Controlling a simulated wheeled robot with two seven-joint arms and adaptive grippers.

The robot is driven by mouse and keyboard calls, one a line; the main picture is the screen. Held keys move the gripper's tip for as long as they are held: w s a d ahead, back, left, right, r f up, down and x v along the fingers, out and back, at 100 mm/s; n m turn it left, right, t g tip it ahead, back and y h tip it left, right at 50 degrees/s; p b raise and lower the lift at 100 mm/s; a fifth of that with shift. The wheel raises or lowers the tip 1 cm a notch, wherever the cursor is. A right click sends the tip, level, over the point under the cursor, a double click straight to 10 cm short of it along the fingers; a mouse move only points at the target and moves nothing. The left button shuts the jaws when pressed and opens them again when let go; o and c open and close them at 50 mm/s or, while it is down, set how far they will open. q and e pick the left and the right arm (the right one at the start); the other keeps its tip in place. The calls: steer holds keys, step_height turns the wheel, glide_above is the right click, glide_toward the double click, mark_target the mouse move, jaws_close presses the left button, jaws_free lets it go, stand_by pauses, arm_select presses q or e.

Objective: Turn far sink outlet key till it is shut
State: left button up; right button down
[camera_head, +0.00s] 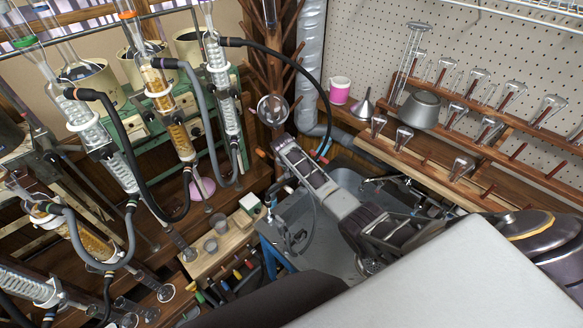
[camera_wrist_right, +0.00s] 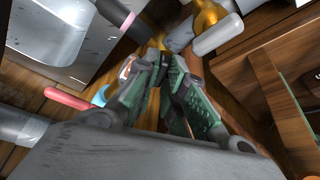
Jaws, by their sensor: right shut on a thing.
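My right arm reaches in from the right over the sink (camera_head: 350,180) in the head view. Its gripper is at the far end of the arm, mostly hidden there by my own wrist. In the right wrist view the green-padded fingers of my right gripper (camera_wrist_right: 161,60) are closed together at a brass outlet fitting (camera_wrist_right: 205,18). The key between the fingertips is mostly hidden, so its angle is unclear. A grey lever (camera_wrist_right: 217,36) lies just beyond the fingertips. A pink-red handle (camera_wrist_right: 67,99) is to the left, apart from the fingers. My left gripper is not in view.
Glass condensers with hoses (camera_head: 160,90) fill the left side. A wooden rack with flasks (camera_head: 480,110) stands at the right. A wooden block with small beakers (camera_head: 220,248) and several coloured-handled tools (camera_head: 240,270) lie left of the sink. A silver duct (camera_head: 311,60) rises behind.

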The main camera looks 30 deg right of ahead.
steer(key=m+g, duration=0.1)
steer(key=m, duration=0.1)
steer(key=shift+w+a+m, duration=0.1)
steer(key=shift+m, duration=0.2)
steer(key=shift+m+g+h+b, duration=0.5)
steer(key=shift+m+b, duration=0.5)
steer(key=shift+m, duration=0.5)
steer(key=c, duration=1.8)
jaws_free()
steer(key=shift+o, duration=0.2)
